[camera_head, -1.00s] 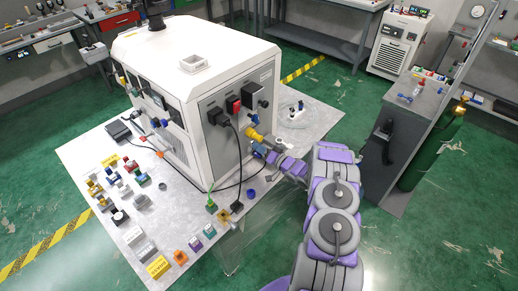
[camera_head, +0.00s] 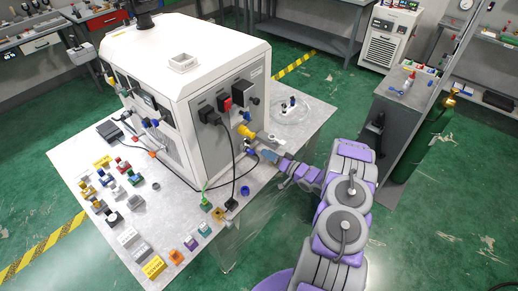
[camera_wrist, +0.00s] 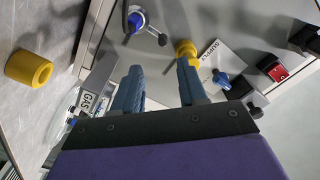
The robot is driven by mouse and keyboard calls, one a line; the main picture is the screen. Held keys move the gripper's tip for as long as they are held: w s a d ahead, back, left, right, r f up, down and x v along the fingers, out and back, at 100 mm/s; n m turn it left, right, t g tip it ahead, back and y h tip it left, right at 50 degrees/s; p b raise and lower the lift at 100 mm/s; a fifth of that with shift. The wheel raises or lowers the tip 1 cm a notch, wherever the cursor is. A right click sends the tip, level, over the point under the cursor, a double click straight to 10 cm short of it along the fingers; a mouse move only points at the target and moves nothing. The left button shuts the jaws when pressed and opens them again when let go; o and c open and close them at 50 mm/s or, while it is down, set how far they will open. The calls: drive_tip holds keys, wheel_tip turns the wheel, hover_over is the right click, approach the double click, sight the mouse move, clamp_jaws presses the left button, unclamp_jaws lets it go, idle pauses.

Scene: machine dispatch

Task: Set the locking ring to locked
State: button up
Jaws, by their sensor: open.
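A yellow fitting (camera_head: 246,131) sticks out low on the side panel of the white machine. In the wrist view, a yellow fitting (camera_wrist: 186,50) sits beside a SUPPLY label. It looks like the locking ring, but its set position cannot be read. My gripper (camera_head: 272,160) is in front of the panel, close to the fitting. In the wrist view, my gripper (camera_wrist: 157,82) is open, its two blue-grey fingers apart. The right finger's tip overlaps the yellow fitting; contact cannot be told. Nothing shows held between the fingers.
The white machine (camera_head: 185,60) stands on a table (camera_head: 100,225) with several small parts. A yellow hollow cylinder (camera_wrist: 28,68) is at left in the wrist view.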

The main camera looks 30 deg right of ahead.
drive_tip(key=v, duration=0.8)
drive_tip(key=shift+d, duration=0.1)
drive_tip(key=w+d+r+n+g+h+b, duration=0.1)
drive_tip(key=w+d+r+n+g+h, duration=0.15)
drive_tip(key=w+r+g+h, duration=0.4)
drive_tip(key=s+a+r+g+h+b, duration=0.1)
drive_tip(key=s+a+r+g+h, duration=0.15)
drive_tip(key=r, duration=0.25)
drive_tip(key=s+a+r+g+h+b, duration=0.1)
drive_tip(key=a+r, duration=0.2)
drive_tip(key=r, duration=0.2)
drive_tip(key=s+a+r+n+g+y, duration=0.1)
drive_tip(key=s+a+r+g, duration=0.1)
drive_tip(key=s+a, duration=0.7)
drive_tip(key=s+a+r+g+y+b, duration=0.1)
drive_tip(key=s+a+r+g, duration=0.2)
drive_tip(key=s+a, duration=0.7)
drive_tip(key=s+a+r+n+g+y+b, duration=0.1)
drive_tip(key=s+a, duration=0.8)
drive_tip(key=s, duration=1)
drive_tip(key=r+g, duration=0.1)
drive_tip(key=g, duration=0.1)
drive_tip(key=shift+a+r+n+g+y, duration=0.3)
drive_tip(key=shift+n+g+y, duration=0.05)
drive_tip(key=shift+g+y, duration=0.05)
